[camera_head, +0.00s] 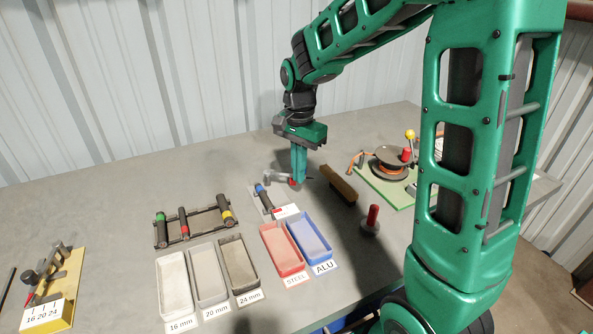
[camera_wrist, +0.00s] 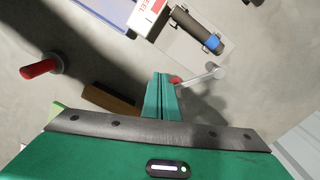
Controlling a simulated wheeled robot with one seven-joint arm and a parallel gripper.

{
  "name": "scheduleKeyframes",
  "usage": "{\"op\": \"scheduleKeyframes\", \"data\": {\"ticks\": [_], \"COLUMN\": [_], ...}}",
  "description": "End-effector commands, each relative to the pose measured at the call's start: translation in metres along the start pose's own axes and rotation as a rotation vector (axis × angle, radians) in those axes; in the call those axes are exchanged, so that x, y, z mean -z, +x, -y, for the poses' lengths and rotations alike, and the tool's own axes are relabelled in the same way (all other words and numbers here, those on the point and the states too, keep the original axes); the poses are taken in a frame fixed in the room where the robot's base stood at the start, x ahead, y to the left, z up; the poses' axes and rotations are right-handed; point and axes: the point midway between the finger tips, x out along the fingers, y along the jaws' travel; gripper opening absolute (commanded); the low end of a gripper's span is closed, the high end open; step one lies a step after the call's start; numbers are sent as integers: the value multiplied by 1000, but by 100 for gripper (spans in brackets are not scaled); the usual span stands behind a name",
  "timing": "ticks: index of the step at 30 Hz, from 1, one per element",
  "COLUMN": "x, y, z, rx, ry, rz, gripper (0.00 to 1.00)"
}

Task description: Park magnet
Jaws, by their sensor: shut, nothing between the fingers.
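My gripper (camera_head: 298,180) is shut and empty, pointing down over the middle of the table; its green fingers also show in the wrist view (camera_wrist: 160,92). A dark rod with a blue band (camera_head: 262,194) lies on a pale plate with a red mark, just left of the fingers; the rod is also in the wrist view (camera_wrist: 198,30). A red-handled piece with a round grey base (camera_head: 371,218) stands upright to the right. I cannot tell for sure which is the magnet. A small metal part with a red tip (camera_wrist: 203,76) lies beside the fingertips.
Red STEEL (camera_head: 271,232) and blue ALU (camera_head: 296,225) trays stand in front. Three mm-labelled trays (camera_head: 189,304) and a roller rack (camera_head: 155,231) are to the left. A brown block (camera_head: 339,183) and a green board with a reel (camera_head: 369,172) are to the right.

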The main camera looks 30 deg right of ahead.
Motion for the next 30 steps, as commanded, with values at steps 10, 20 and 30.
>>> {"op": "scheduleKeyframes", "data": {"ticks": [10, 20, 30], "x": [-4, -4, -5], "y": [-13, -47, -60], "z": [-1, -1, -2], "rx": [1, 1, 0], "ry": [-1, -1, -2], "rz": [-1, -1, 0], "gripper": [0, 0, 0]}}
